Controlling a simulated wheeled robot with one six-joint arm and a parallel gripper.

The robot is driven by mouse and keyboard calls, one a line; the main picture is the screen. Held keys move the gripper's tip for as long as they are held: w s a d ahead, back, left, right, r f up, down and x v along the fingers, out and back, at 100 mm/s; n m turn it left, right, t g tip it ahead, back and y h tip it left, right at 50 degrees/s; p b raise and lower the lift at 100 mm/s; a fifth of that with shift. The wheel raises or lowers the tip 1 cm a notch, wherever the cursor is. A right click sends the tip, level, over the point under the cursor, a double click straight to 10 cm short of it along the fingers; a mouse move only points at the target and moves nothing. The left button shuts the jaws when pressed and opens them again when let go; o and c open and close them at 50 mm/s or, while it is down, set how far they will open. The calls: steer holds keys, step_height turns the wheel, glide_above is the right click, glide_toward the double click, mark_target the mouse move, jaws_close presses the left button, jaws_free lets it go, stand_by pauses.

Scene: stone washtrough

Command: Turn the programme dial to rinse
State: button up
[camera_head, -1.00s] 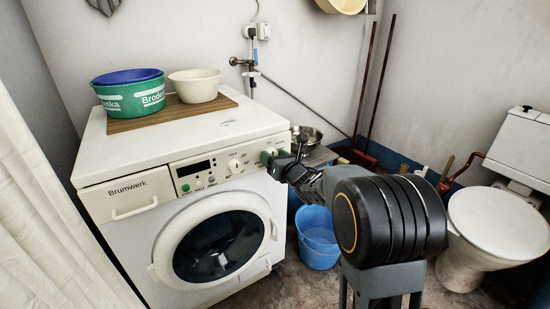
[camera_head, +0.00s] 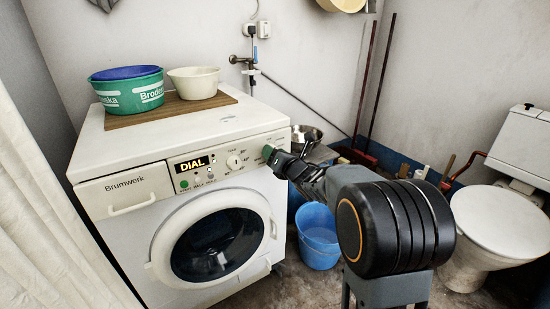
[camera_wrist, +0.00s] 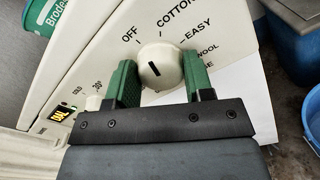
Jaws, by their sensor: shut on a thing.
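The programme dial (camera_wrist: 161,66) is a round cream knob with a short black mark, which tilts toward the OFF label. OFF, COTTON, EASY and WOOL are printed around it; another label at the lower right is partly hidden. My gripper (camera_wrist: 160,78) has its green fingers on either side of the dial and is shut on it. In the head view my gripper (camera_head: 268,153) is at the right end of the washing machine's (camera_head: 140,150) panel and hides the dial.
A second white knob (camera_head: 234,162) sits left of my gripper on the panel. A green tub (camera_head: 128,94) and a cream bowl (camera_head: 194,83) stand on a board on top. A blue bucket (camera_head: 319,238) stands on the floor right of the machine, below my arm.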

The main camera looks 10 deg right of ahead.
steer(key=m+p, duration=0.2)
steer(key=m, duration=0.7)
steer(key=m+p, duration=0.2)
steer(key=m, duration=0.7)
steer(key=m+p, duration=0.2)
steer(key=m, duration=0.8)
steer(key=shift+f, duration=0.3)
steer(key=shift+m, duration=0.3)
steer(key=o, duration=0.9)
steer(key=shift+s, duration=0.1)
